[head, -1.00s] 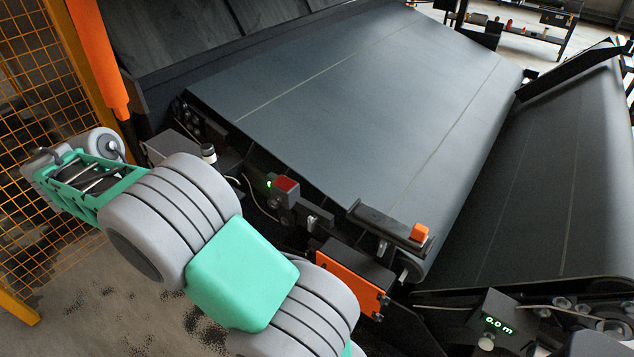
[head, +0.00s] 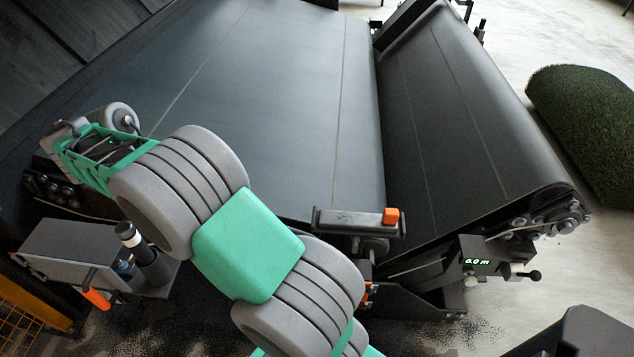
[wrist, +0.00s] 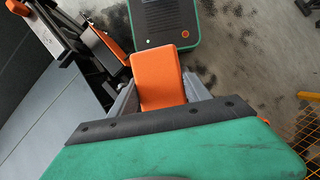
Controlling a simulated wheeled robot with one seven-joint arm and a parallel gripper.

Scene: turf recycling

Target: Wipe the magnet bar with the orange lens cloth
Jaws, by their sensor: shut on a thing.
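The orange lens cloth (wrist: 160,70) looks like a folded block in the wrist view. My gripper (wrist: 160,92) is shut on it, with a grey finger at each side; the cloth sticks out past them. The magnet bar (head: 350,222) is a dark bar at the near edge of the wide belt in the head view, with an orange block on its right end. In the wrist view a dark bar with an orange end, seemingly the magnet bar (wrist: 45,28), is at the upper left, apart from the cloth. My gripper does not show in the head view.
The wide dark belt (head: 270,110) and a second belt (head: 450,120) fill the middle of the head view. A counter box (head: 478,262) reads 0.0 m. A green turf roll (head: 590,125) lies at the right. A grey box (head: 75,250) stands at the lower left.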

